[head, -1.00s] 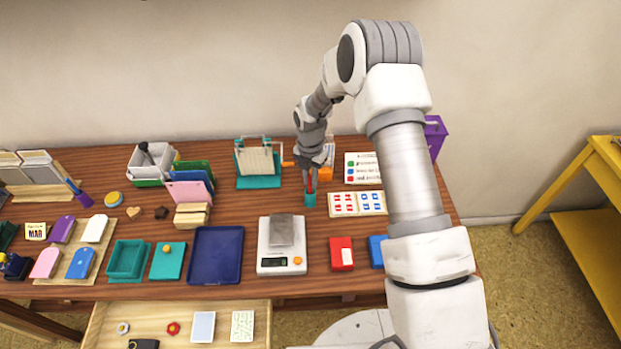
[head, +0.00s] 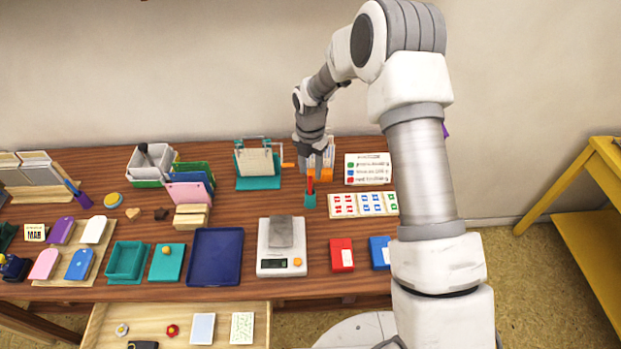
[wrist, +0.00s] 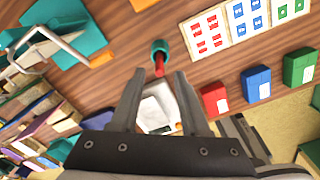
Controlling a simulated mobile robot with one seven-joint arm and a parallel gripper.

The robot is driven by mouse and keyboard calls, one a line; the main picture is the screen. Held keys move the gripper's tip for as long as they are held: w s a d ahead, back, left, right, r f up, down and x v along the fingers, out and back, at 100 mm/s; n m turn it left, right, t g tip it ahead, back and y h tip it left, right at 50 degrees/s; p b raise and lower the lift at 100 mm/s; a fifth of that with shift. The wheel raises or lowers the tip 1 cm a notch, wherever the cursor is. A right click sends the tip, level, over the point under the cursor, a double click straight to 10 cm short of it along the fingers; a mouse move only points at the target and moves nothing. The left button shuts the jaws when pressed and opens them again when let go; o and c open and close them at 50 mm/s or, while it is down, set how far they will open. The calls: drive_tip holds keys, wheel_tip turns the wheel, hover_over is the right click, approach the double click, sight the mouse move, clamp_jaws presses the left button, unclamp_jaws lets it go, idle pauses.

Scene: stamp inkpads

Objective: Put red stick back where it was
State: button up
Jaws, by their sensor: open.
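The red stick (head: 310,186) stands upright in a small teal cup (head: 310,201) on the table, right of the middle. In the wrist view the red stick (wrist: 159,66) rises from the teal cup (wrist: 159,46), a little beyond my fingertips. My gripper (wrist: 153,78) is open and empty. In the head view my gripper (head: 312,170) is just behind and above the stick, with its fingers partly hidden. I cannot tell whether a finger touches the stick.
A teal press with an orange handle (head: 258,182) stands left of the cup. A card of stamps (head: 362,204) lies to the right. A scale (head: 282,262), a red pad (head: 341,255) and a blue pad (head: 380,252) are nearer the front. Bare wood surrounds the cup's front.

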drive_tip(key=s+d+r+m+t, duration=0.15)
drive_tip(key=s+r+m, duration=0.3)
drive_tip(key=r, duration=0.45)
drive_tip(key=s+d+r+m, duration=0.3)
drive_tip(key=s+r+m, duration=0.15)
drive_tip(key=r, duration=0.45)
drive_tip(key=s+d+r+m+t, duration=0.1)
drive_tip(key=s+d+r+m, duration=0.3)
drive_tip(key=r, duration=0.5)
drive_tip(key=s+d+r+m+t, duration=0.1)
drive_tip(key=s+r+m, duration=0.1)
drive_tip(key=s+m, duration=0.6)
drive_tip(key=s+d+r+m+t, duration=0.1)
drive_tip(key=s+r+m+t, duration=0.1)
drive_tip(key=s+m, duration=0.6)
drive_tip(key=shift+s+d+m, duration=0.3)
drive_tip(key=shift+s+m, duration=0.1)
drive_tip(key=shift+s, duration=0.3)
drive_tip(key=shift+r, duration=0.2)
